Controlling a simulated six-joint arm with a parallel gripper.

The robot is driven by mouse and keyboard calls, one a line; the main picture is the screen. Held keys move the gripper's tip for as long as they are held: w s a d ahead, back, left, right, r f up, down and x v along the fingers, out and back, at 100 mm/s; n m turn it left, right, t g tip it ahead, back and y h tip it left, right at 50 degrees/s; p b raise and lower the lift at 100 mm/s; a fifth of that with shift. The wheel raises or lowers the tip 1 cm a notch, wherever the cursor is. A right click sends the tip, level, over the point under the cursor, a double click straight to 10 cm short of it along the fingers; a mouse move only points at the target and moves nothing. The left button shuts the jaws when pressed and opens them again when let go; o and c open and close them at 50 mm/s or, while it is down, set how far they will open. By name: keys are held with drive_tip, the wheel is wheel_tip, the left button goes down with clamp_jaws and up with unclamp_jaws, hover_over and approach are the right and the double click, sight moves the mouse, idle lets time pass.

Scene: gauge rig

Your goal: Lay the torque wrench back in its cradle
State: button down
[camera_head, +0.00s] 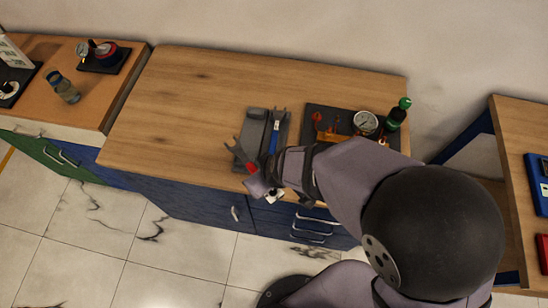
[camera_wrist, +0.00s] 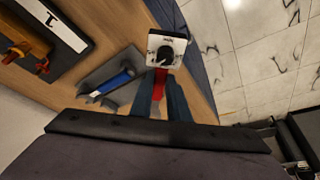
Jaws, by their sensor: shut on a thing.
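A blue-handled wrench (camera_head: 273,139), which looks like the torque wrench, lies along the grey cradle (camera_head: 253,127) on the bench. It also shows in the wrist view (camera_wrist: 113,82), on the cradle (camera_wrist: 132,64), left of my fingers. My gripper (camera_wrist: 162,88) is shut on a red thing (camera_wrist: 159,78). A white plate with a black round part (camera_wrist: 160,47) is just beyond it; I cannot tell if the two are joined. In the head view my gripper (camera_head: 247,164) is by the cradle's near left end, and my arm hides part of this spot.
The bench's left half (camera_head: 180,110) is clear. Drawer handles (camera_head: 312,228) stick out below the front edge. Another bench stands at left.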

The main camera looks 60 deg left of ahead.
drive_tip(key=w+a+r+m+t, duration=0.1)
drive_tip(key=a+m, duration=0.3)
drive_tip(key=a, duration=0.3)
drive_tip(key=w+a+r+m+t+h, duration=0.1)
drive_tip(key=w+a+m+t, duration=0.1)
drive_tip(key=a+m, duration=0.3)
drive_tip(key=shift+a+r+m+t, duration=0.3)
drive_tip(key=shift+a, duration=0.65)
drive_tip(key=shift+b, duration=0.4)
drive_tip(key=shift+f+b, duration=2.35)
drive_tip(key=shift+f, duration=0.35)
drive_tip(key=shift+b, duration=0.45)
drive_tip(key=shift+f+b, duration=0.75)
drive_tip(key=shift+d, duration=0.1)
